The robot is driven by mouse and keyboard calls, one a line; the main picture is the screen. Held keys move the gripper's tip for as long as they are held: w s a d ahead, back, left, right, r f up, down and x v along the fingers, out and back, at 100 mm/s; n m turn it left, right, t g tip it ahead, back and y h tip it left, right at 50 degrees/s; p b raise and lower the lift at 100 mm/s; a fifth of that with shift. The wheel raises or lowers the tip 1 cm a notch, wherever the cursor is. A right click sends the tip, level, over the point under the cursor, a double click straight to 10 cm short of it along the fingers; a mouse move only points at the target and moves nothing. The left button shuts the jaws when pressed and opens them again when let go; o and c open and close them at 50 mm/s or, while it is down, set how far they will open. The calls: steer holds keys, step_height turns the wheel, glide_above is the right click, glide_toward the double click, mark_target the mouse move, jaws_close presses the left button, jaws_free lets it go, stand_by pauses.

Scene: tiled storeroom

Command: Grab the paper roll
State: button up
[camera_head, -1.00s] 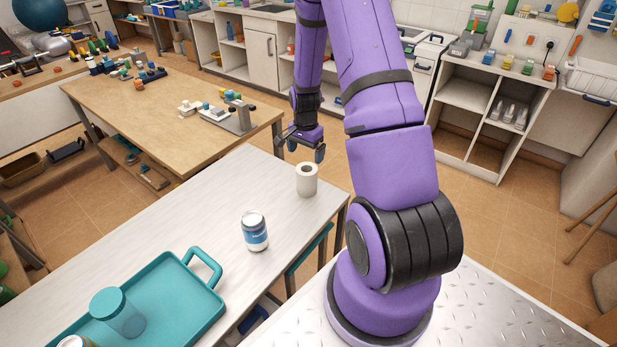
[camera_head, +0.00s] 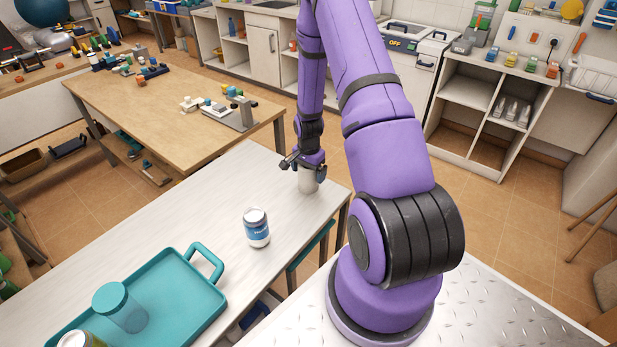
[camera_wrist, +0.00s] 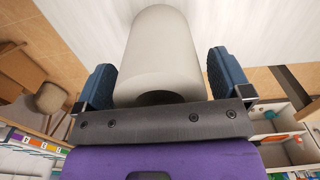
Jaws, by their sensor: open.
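The white paper roll (camera_head: 308,181) stands upright near the far right corner of the light table, with its top hidden by my gripper in the head view. My gripper (camera_head: 305,166) is right above and around the roll. In the wrist view the roll (camera_wrist: 163,58) lies between the two blue finger pads of my gripper (camera_wrist: 165,75).
A white and blue can (camera_head: 257,228) stands on the light table (camera_head: 180,215), nearer than the roll. A teal tray (camera_head: 190,300) holds a lidded jar (camera_head: 121,308) and another can (camera_head: 80,340). A wooden table (camera_head: 170,105) with small parts stands behind. The table between tray and roll is mostly clear.

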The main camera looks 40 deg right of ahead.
steer(key=c, duration=1)
steer(key=shift+c, duration=0.2)
steer(key=shift+r, duration=0.15)
